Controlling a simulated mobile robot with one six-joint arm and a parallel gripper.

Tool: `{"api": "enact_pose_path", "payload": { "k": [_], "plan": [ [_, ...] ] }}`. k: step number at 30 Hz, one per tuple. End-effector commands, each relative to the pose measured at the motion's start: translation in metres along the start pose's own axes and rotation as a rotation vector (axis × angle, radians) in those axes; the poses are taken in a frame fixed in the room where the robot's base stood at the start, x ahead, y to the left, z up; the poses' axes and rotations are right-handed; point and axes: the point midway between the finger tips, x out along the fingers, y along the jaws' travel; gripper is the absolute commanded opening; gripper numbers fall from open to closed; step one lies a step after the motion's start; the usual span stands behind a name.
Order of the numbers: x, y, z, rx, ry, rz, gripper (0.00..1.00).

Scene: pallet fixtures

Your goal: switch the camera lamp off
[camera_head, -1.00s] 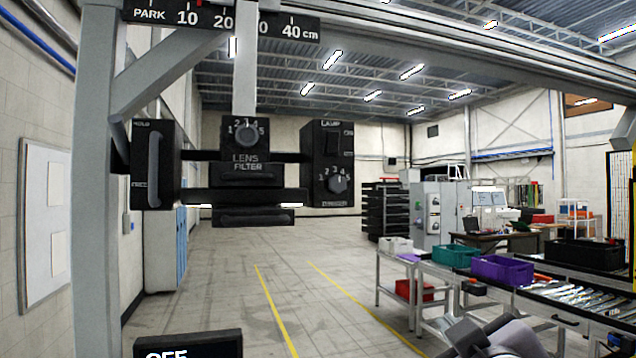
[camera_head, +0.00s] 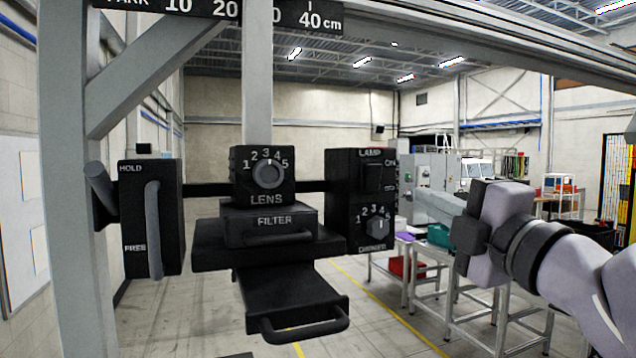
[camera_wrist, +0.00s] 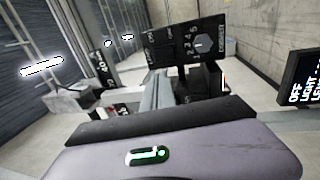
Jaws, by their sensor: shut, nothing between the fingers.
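The lamp switch (camera_head: 373,177) is a black rocker under the word LAMP on the right black control box (camera_head: 345,215), with an ON mark beside its top. Which side is pressed is too dark to tell. A grey dimmer knob (camera_head: 377,226) sits below it; the knob also shows in the wrist view (camera_wrist: 203,43). My gripper (camera_head: 466,240) is shut and empty, to the right of the box and apart from it in the picture. In the wrist view its dark and purple-grey body fills the bottom, and the control box stands beyond it.
Left of the control box are a LENS dial box (camera_head: 262,178), a FILTER drawer (camera_head: 272,226), a lower tray with a handle (camera_head: 290,300) and a HOLD/FREE lever box (camera_head: 150,215). A grey post (camera_head: 70,180) stands left. A lettered display (camera_wrist: 303,82) shows right in the wrist view.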

Motion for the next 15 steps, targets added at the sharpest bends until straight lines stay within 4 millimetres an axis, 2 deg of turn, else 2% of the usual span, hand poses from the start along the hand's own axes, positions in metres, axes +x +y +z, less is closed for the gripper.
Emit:
{"api": "enact_pose_path", "payload": {
  "k": [9,15],
  "plan": [
    [0.068,0.001,-0.002,0.003,0.003,-0.001,0.0],
    [0.107,0.002,-0.001,0.002,0.001,0.0,0.0]
  ]
}}
